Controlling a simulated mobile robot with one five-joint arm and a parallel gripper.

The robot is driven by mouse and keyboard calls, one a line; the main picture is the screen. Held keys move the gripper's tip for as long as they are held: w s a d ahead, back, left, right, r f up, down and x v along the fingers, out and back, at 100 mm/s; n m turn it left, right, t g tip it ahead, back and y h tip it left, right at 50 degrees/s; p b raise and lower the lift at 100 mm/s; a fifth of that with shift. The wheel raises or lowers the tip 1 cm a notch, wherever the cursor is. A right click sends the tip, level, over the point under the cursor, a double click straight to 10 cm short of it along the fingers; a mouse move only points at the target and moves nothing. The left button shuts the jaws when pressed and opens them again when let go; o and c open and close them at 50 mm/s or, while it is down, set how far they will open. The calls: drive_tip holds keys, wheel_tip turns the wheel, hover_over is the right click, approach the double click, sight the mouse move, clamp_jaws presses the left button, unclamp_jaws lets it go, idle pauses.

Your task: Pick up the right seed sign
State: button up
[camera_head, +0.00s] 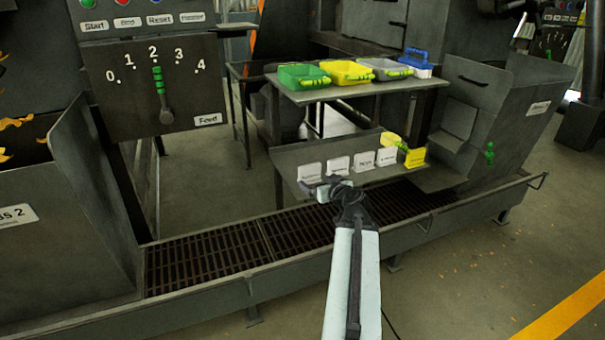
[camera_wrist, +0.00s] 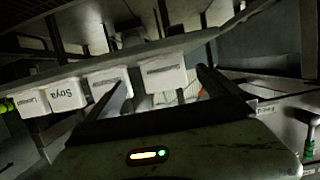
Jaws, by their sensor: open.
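Several small white seed signs stand in a row on the lower shelf (camera_head: 290,155). The leftmost sign (camera_head: 310,172) and the second sign (camera_head: 338,165) have print too small to read. The third sign reads "Soya" (camera_wrist: 67,95) in the wrist view, and the fourth reads roughly "Linseed" (camera_wrist: 33,102). My gripper (camera_head: 326,188) is open and empty in front of the left signs. In the upside-down wrist view, the leftmost sign (camera_wrist: 163,72) shows between the fingers, apart from them.
The upper shelf (camera_head: 345,95) holds a green tray (camera_head: 303,76), a yellow tray (camera_head: 346,72), a grey tray (camera_head: 385,68) and a blue container (camera_head: 418,60). A yellow scoop-like item (camera_head: 392,140) lies behind the signs. Dark floor grating (camera_head: 215,255) runs below the shelf.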

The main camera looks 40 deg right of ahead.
sight(310, 175)
drive_tip(key=shift+b+x, duration=0.35)
drive_tip(key=shift+x, duration=0.85)
drive_tip(key=shift+w, duration=0.45)
drive_tip(key=b+x, duration=0.1)
drive_tip(key=x, duration=0.4)
drive_tip(key=shift+r, duration=0.1)
drive_tip(key=c, duration=1.4)
drive_tip(key=shift+o, duration=0.2)
drive_tip(key=shift+r, duration=0.1)
drive_tip(key=shift+a+r, duration=0.1)
